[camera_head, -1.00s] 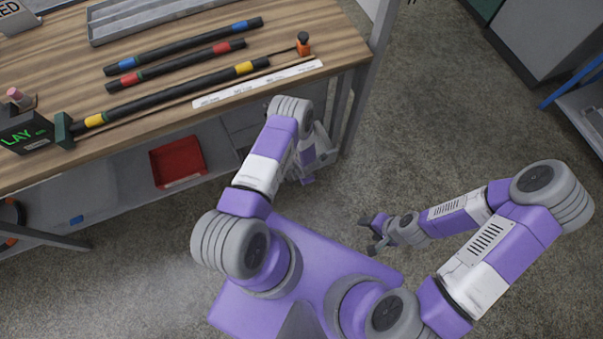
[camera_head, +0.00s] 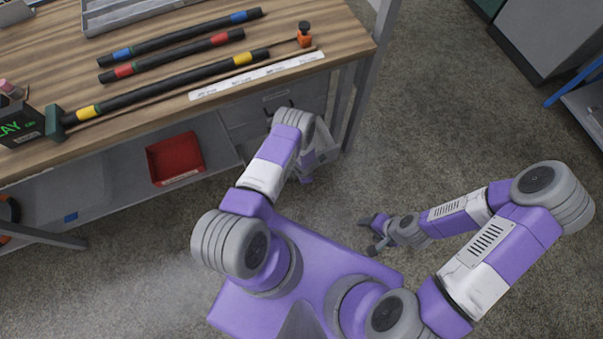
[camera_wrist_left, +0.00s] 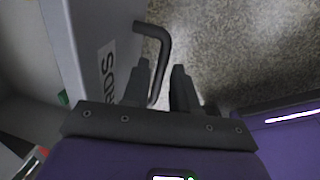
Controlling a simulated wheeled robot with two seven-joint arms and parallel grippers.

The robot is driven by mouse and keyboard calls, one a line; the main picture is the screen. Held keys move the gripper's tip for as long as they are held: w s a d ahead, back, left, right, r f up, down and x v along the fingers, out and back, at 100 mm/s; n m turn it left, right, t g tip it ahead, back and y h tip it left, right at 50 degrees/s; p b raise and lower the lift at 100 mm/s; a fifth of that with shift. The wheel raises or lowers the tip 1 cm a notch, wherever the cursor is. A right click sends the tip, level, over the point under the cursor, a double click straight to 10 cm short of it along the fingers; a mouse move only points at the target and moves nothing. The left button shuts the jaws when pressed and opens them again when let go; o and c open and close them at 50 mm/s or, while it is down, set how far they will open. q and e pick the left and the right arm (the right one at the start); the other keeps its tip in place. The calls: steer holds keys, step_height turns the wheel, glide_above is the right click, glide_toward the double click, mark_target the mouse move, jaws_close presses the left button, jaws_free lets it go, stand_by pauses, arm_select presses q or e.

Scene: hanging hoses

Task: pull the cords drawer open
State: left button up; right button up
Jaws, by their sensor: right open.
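The cords drawer's grey front (camera_wrist_left: 92,40) fills the left of the left wrist view, with part of a dark-lettered label (camera_wrist_left: 107,70) on it. Its dark bar handle (camera_wrist_left: 164,42) stands out from the front. My left gripper (camera_wrist_left: 160,66) has its fingers on either side of the lower handle, with a gap showing beside the bar. My right gripper (camera_head: 372,235) is open and empty, low over the floor.
The wooden bench (camera_head: 55,65) carries several banded black hoses, a white label strip (camera_head: 258,74) and a grey tray (camera_head: 110,22). A red bin (camera_head: 175,158) sits on the lower shelf. A bench leg (camera_head: 357,105) stands right of the drawers.

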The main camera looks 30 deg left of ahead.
arm_select(q)
jaws_close()
steer(key=s+d+p, duration=0.2)
steer(key=s+d, duration=0.1)
steer(key=shift+d, duration=0.15)
steer(key=shift+o, duration=1.3)
jaws_free()
